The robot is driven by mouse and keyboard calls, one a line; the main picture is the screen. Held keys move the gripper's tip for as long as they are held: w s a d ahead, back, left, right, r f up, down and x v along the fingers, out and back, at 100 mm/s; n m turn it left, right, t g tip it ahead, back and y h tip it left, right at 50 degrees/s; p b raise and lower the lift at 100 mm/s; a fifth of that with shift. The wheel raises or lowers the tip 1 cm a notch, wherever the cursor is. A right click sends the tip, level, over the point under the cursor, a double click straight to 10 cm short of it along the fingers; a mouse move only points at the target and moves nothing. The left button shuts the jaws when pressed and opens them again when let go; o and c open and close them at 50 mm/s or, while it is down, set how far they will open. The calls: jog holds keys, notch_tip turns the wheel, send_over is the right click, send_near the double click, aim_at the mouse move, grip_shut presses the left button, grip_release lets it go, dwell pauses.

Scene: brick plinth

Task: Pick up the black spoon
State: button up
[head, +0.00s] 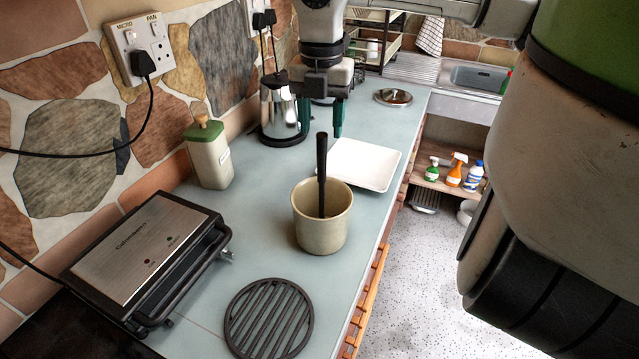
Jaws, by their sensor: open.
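The black spoon (321,165) stands nearly upright in a beige pot (318,235) on the grey-blue counter. Its dark handle rises well above the rim; its lower end is hidden inside the pot. My gripper (321,118) points down with its two green-tipped fingers apart and nothing visible between them. In the picture it is above the spoon's handle top and appears farther back over the counter, near the white tray. I cannot tell the exact distance between the fingers and the handle.
A white square tray (364,164) lies just behind the pot. A metal kettle (282,112) and a pale canister (209,157) stand along the wall. A sandwich press (145,256) and a round black trivet (268,318) are nearer. The counter's right edge (383,243) drops to the floor.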

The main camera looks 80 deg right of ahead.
jog(key=p, duration=0.2)
send_over(322, 179)
jog(key=d, duration=0.1)
jog(key=shift+w+f, duration=0.1)
jog(key=shift+f, duration=2.85)
jog(key=shift+c, duration=0.2)
grip_shut()
